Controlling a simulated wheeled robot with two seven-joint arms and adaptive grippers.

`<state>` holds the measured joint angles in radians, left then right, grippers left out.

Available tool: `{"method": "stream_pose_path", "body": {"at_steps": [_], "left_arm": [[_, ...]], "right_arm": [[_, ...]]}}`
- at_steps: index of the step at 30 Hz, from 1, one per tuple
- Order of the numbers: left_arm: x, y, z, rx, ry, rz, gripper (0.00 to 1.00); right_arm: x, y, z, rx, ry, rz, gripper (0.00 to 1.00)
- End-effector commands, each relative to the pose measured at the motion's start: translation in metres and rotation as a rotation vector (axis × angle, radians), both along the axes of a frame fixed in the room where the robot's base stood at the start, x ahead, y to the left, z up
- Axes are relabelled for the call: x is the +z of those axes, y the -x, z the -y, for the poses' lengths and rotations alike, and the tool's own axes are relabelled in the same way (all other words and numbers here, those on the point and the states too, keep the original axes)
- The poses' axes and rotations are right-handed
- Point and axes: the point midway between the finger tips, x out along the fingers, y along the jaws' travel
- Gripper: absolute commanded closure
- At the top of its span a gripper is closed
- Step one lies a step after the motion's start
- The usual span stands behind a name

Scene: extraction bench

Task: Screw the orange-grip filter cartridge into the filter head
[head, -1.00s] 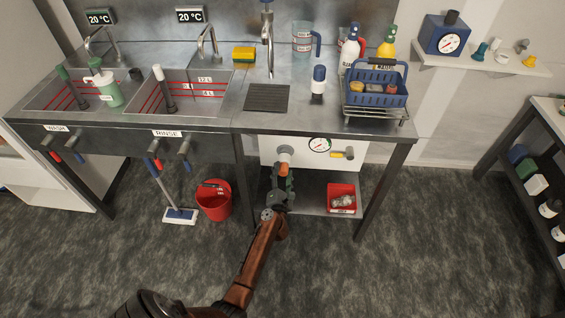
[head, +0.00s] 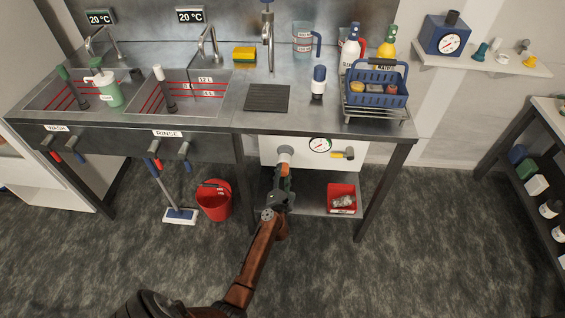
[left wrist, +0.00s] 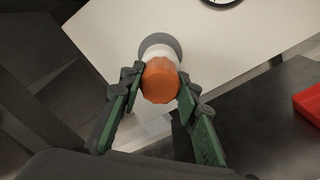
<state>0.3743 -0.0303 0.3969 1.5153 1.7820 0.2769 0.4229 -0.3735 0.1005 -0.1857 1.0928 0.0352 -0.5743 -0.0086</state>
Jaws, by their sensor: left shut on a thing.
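The filter cartridge shows its orange grip (left wrist: 161,82) and part of its white body (left wrist: 160,53) in the left wrist view. Its orange end also shows in the head view (head: 284,169). The grey filter head (left wrist: 160,41) is on the white panel under the bench, and shows in the head view too (head: 285,152). The cartridge's far end is at the filter head, in line with it; the joint is hidden, so I cannot tell how far it is in. My left gripper (left wrist: 160,88) is shut on the orange grip, with a green-padded finger on each side. My right gripper is not in view.
The white panel (head: 268,153) also carries a gauge (head: 319,145) and a yellow-handled valve (head: 344,153) to the right. A red bin (head: 341,198) stands on the lower shelf (head: 312,207). A red bucket (head: 214,201) is on the floor left. Bench legs flank the space.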

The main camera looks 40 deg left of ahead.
Motion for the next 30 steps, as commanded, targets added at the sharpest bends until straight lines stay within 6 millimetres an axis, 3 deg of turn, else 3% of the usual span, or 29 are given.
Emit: {"method": "stream_pose_path", "body": {"at_steps": [7, 11, 23, 30], "left_arm": [[0.001, 0.000, -0.001, 0.001, -0.001, 0.000, 0.99], [0.001, 0.000, -0.001, 0.001, -0.009, -0.005, 0.99], [0.004, 0.000, -0.001, 0.001, -0.253, -0.153, 0.99], [0.006, -0.001, -0.001, 0.002, -0.482, -0.293, 0.99]], "right_arm": [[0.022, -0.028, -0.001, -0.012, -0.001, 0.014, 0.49], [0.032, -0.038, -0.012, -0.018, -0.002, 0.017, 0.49], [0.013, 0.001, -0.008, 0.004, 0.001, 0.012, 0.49], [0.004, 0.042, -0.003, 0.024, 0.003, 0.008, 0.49]]}}
